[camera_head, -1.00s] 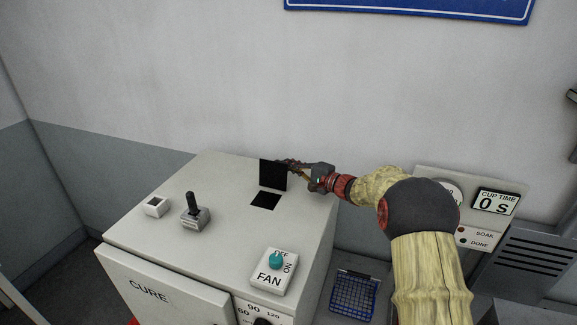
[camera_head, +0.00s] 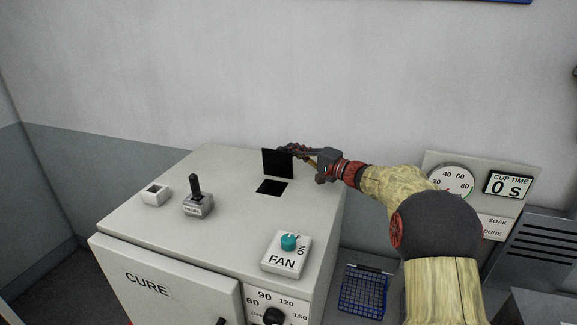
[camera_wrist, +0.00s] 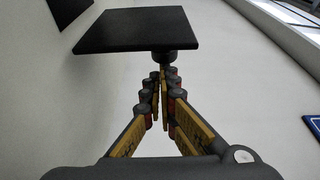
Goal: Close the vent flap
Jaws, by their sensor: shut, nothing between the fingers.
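The vent flap (camera_head: 277,163) is a black square plate. It stands upright at the back edge of a dark square opening (camera_head: 271,187) in the top of the white CURE cabinet. In the wrist view the flap (camera_wrist: 137,30) lies just beyond the fingertips of my gripper (camera_wrist: 163,62). Whether they touch cannot be told. The dark opening also shows in the wrist view (camera_wrist: 68,10).
On the cabinet top (camera_head: 225,225) stand a small white box (camera_head: 156,193), a black lever (camera_head: 197,198) and a FAN switch (camera_head: 287,252) with a teal knob. A blue wire basket (camera_head: 364,290) and a CUP TIME panel (camera_head: 508,184) are at the right. The wall is behind the cabinet.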

